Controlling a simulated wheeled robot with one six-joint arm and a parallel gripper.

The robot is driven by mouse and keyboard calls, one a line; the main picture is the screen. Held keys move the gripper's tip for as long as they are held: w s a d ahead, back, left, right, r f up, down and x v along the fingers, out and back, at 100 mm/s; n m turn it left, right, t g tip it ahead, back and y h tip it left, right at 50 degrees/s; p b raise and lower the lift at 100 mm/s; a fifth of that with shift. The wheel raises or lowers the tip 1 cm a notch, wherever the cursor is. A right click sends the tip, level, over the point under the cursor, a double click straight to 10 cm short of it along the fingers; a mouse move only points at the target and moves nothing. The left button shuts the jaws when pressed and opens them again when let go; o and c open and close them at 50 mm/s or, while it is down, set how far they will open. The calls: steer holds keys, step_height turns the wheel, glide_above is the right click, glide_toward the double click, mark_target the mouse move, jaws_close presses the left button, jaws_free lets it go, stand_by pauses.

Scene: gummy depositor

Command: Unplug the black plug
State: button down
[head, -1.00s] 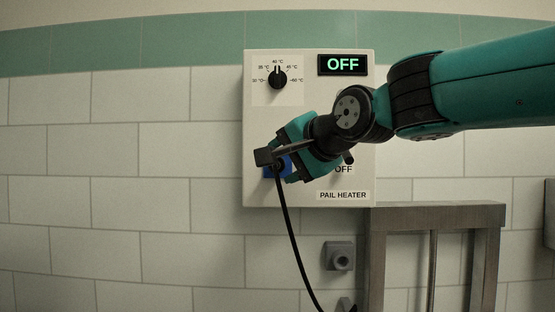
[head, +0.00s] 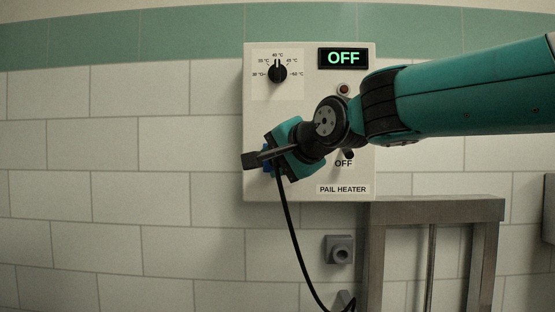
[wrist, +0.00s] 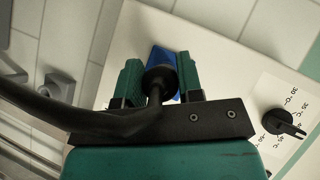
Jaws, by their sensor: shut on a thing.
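The black plug (wrist: 161,78) sits between the two teal fingers of my gripper (wrist: 159,82) in the wrist view, and they are shut on it. The blue socket (wrist: 163,57) shows just behind the plug; I cannot tell whether the plug is still seated in it. In the head view my gripper (head: 276,156) is at the lower left of the pail heater panel (head: 310,182), and it hides the plug and most of the socket. The black cord (head: 290,225) hangs down from my gripper; it also crosses the left of the wrist view (wrist: 60,112).
The panel has a temperature dial (head: 278,73), a display (head: 343,58) reading OFF, a dark red lamp (head: 344,89) and a switch (head: 349,154) above an OFF label. Below are a steel frame (head: 435,210) and a grey wall fitting (head: 340,257). The tiled wall at left is clear.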

mark_target(274, 161)
steer(key=shift+s+b, duration=1.05)
steer(key=shift+s, duration=0.65)
steer(key=shift+s, duration=0.15)
steer(key=shift+s+a+b, duration=0.1)
steer(key=shift+s+b, duration=1.15)
steer(key=shift+s, duration=1.1)
